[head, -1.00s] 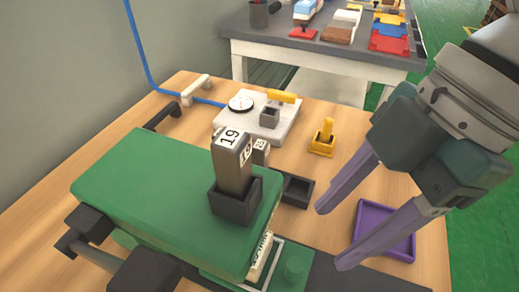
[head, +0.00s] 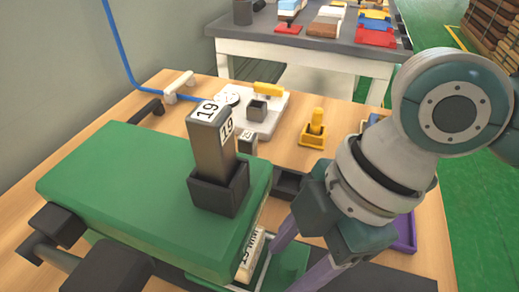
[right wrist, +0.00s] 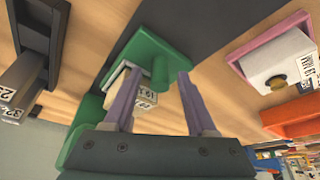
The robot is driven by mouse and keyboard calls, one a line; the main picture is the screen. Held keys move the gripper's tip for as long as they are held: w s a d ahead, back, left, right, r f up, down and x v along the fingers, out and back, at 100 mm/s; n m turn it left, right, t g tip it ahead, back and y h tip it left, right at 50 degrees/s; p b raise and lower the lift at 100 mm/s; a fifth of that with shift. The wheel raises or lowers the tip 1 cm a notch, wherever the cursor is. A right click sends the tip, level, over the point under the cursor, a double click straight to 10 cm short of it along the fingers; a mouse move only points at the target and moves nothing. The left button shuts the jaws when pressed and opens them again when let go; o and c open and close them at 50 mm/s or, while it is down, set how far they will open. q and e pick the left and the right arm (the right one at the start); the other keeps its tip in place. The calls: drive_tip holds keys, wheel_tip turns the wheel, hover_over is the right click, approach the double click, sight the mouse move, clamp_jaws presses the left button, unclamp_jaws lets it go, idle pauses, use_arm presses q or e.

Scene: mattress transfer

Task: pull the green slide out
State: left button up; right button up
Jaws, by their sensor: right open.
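The green slide (head: 292,262) sticks out at the front right of the green machine (head: 130,180). It shows in the right wrist view (right wrist: 168,48) as a flat green plate with a round knob (right wrist: 159,70). My right gripper (head: 282,270) is open, with its purple fingers over the slide. In the right wrist view the fingertips (right wrist: 159,73) lie on either side of the knob; I cannot tell whether they touch it. A pale lettered piece (head: 250,257) lies beside the slide. The right arm partly hides the slide in the head view. My left gripper is out of view.
A tall grey block marked 19 (head: 212,140) stands in a dark holder (head: 218,193) on the machine. A second table (head: 300,50) stands behind.

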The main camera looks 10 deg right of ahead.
clamp_jaws()
idle(0.3)
drive_tip(key=shift+r, duration=0.1)
idle(1.0)
